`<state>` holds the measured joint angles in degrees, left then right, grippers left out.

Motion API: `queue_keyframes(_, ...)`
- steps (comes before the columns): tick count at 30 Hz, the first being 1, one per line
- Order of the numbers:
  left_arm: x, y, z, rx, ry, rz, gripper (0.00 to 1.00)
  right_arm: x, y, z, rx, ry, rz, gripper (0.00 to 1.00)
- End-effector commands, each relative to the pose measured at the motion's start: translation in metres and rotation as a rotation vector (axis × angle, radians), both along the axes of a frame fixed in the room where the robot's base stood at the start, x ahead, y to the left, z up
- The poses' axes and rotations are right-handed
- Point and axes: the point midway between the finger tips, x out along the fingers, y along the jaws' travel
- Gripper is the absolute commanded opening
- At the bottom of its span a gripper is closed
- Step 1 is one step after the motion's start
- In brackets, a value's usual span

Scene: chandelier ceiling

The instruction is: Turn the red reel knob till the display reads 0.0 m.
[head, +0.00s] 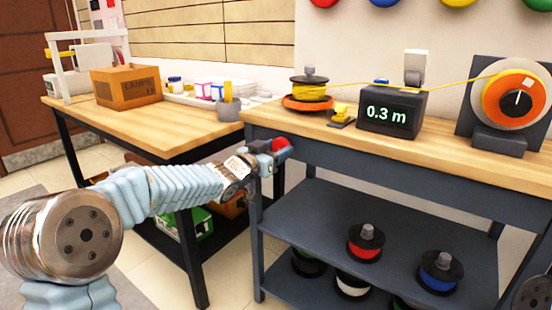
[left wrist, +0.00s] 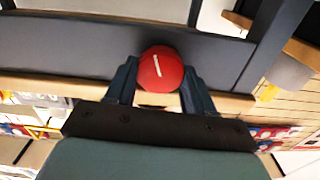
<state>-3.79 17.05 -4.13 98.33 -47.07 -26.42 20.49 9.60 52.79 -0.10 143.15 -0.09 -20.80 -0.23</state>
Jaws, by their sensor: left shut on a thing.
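The red reel knob (head: 280,145) sits on the front edge of the workbench, at its left end. In the left wrist view the knob (left wrist: 160,70) is round with a white line mark, tilted from upright. My left gripper (head: 272,150) is shut on the knob, one finger on each side of it. The fingers also show in the left wrist view (left wrist: 160,88). The dark display box (head: 391,110) on the bench reads 0.3 m in pale green digits. My right gripper is not in view.
A yellow line runs from a spool (head: 309,86) on an orange base past the display to an orange dial (head: 513,98) at the right. Spools lie on the lower shelf (head: 330,215).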

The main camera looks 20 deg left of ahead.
Motion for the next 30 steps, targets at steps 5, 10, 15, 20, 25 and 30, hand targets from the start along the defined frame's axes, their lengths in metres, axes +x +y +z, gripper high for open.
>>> queue_keyframes(5, 0.0, 0.0, -0.005, 0.158, -0.055, 0.001, 0.23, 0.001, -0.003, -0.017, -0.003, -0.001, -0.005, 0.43)
queue_keyframes(10, 0.0, 0.0, -0.004, 0.31, -0.111, 0.001, 0.23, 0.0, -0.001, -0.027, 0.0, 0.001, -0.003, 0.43)
queue_keyframes(15, 0.0, 0.0, -0.004, 0.46, -0.166, 0.0, 0.23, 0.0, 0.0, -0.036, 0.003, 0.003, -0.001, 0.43)
queue_keyframes(20, 0.0, 0.0, -0.004, 0.591, -0.212, 0.0, 0.23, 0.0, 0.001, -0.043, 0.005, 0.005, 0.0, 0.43)
queue_keyframes(25, 0.0, -0.001, -0.003, 0.706, -0.254, 0.0, 0.23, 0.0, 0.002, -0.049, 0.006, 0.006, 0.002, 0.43)
queue_keyframes(30, 0.0, -0.001, -0.003, 0.791, -0.284, 0.0, 0.23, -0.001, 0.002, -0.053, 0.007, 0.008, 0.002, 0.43)
